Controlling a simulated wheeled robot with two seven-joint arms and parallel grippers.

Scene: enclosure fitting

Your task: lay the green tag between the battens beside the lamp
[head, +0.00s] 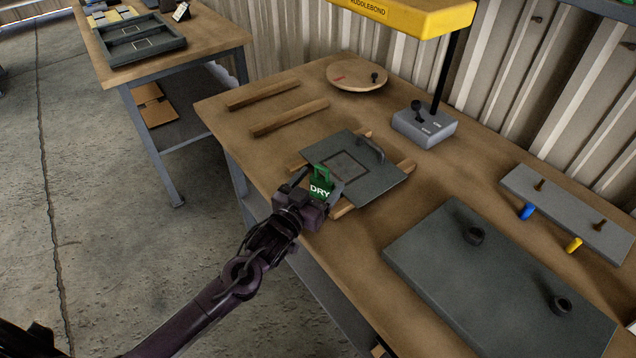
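The green tag (320,188), marked DRY with a loop on top, is held upright at my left gripper (318,187), over the near-left edge of a grey plate. The gripper appears shut on it; the tag hides part of the fingers. Two bare wooden battens, the far one (262,94) and the near one (290,118), lie roughly parallel at the table's left with bare wood between them. More battens (404,167) stick out from under the grey plate. The lamp has a yellow head (415,12) and a grey base (425,128). My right gripper is out of view.
The grey plate (385,184) has a handle and a square outline. A round wooden board (357,78) lies behind it. A large grey panel (450,270) with knobs and a raised grey strip (570,210) fill the right. Another table (200,40) holds a dark tray (140,58).

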